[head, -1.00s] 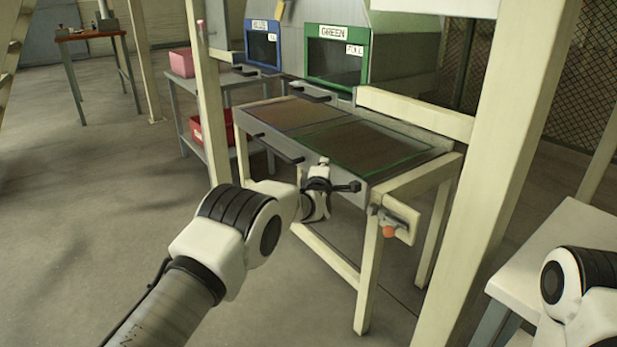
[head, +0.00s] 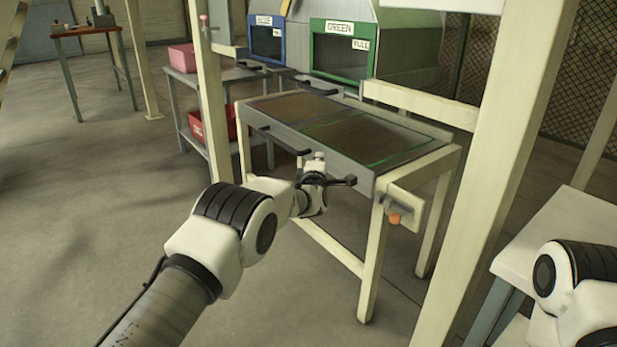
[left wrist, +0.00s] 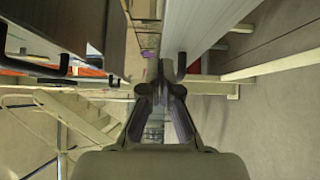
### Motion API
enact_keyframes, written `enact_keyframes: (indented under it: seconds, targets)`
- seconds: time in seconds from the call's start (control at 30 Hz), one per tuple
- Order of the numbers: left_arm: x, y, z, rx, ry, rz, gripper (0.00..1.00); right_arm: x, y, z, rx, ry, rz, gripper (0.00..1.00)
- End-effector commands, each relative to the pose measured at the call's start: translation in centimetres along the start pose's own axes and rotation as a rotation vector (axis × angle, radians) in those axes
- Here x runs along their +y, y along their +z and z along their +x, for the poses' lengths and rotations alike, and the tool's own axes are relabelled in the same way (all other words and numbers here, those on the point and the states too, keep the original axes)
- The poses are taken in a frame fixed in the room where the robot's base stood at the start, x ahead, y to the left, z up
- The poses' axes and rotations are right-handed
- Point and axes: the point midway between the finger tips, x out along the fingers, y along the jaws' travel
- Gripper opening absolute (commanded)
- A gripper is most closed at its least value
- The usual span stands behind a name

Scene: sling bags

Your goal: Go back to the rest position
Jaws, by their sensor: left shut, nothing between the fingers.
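My left gripper (head: 316,180) is in front of the near side of the work table, close to the black handle bars on its edge. It also shows in the left wrist view (left wrist: 160,82), where its fingers are together with nothing between them. The table (head: 413,178) has a blue-edged panel and a green-edged panel on top. My right arm shows only as a link at the lower right. Its gripper is out of the frame.
A cream post (head: 497,170) stands at the right, with a pale side table (head: 560,240) beside it. A blue-framed bin (head: 265,42) and a green-framed bin (head: 340,50) are behind the work table. A red crate (head: 196,128) sits on a shelf.

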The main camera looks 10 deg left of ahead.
Motion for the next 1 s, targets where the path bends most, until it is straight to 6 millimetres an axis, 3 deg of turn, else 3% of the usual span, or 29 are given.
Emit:
enact_keyframes:
  seconds: [0.03, 0.4, 0.53, 0.63, 0.77, 0.87, 1.0]
  targets:
    - [0.6, 0.2, -0.7, -0.002, -0.002, 0.003, 0.00, 0.0, -0.2, -0.9, 0.004, 0.000, 0.001, 0.49]
    - [0.4, 0.1, -7.7, -0.003, -0.005, 0.003, 0.00, 0.0, -0.2, -3.8, 0.005, 0.000, 0.001, 0.49]
    - [0.2, 0.0, -9.1, -0.002, -0.004, 0.001, 0.00, 0.0, -0.2, -4.1, 0.005, 0.000, 0.001, 0.49]
    - [-1.5, -0.7, -9.6, 0.008, -0.024, -0.001, 0.00, 0.0, -0.2, -4.0, 0.005, 0.000, 0.001, 0.49]
    - [-7.5, -4.4, -11.5, 0.054, -0.136, 0.005, 0.00, 0.0, -0.2, -4.0, 0.005, 0.000, 0.002, 0.49]
    - [-14.4, -7.7, -15.7, 0.075, -0.303, 0.047, 0.00, 0.0, -0.2, -4.0, 0.005, 0.000, 0.001, 0.49]
    - [-23.2, -11.5, -24.4, 0.039, -0.579, 0.217, 0.00, 0.0, -0.2, -4.0, 0.005, 0.000, 0.001, 0.49]
